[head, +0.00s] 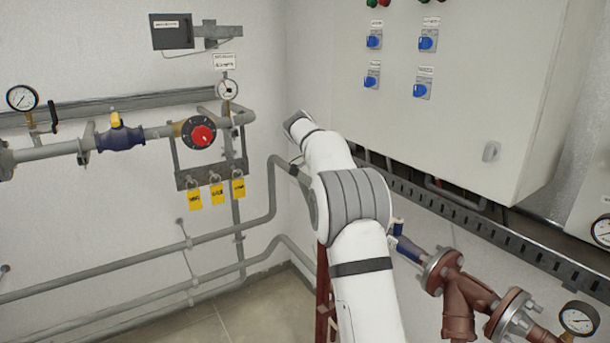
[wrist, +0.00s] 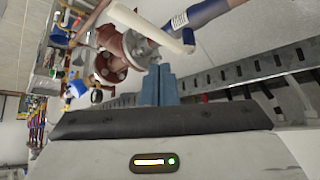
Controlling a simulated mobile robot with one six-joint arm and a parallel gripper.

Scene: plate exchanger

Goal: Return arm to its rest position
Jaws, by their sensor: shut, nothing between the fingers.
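My gripper (wrist: 159,84) shows in the wrist view. Its two blue-grey fingers are together with nothing between them. Beyond and above the fingertips are a reddish-brown flanged pipe (wrist: 112,68) and a blue valve with a pale handle (wrist: 158,30); I cannot tell how near they are. In the head view my white arm (head: 366,270) rises from the bottom centre and reaches towards the wall corner. The gripper itself cannot be made out in that view.
A white cabinet with blue switches (head: 455,100) stands at the right, above a slotted cable tray (head: 490,227). Brown pipework (head: 465,305) is right of my arm. On the left wall are grey pipes, a red knob (head: 203,135) and yellow tags (head: 217,194). Some floor (head: 265,312) is clear.

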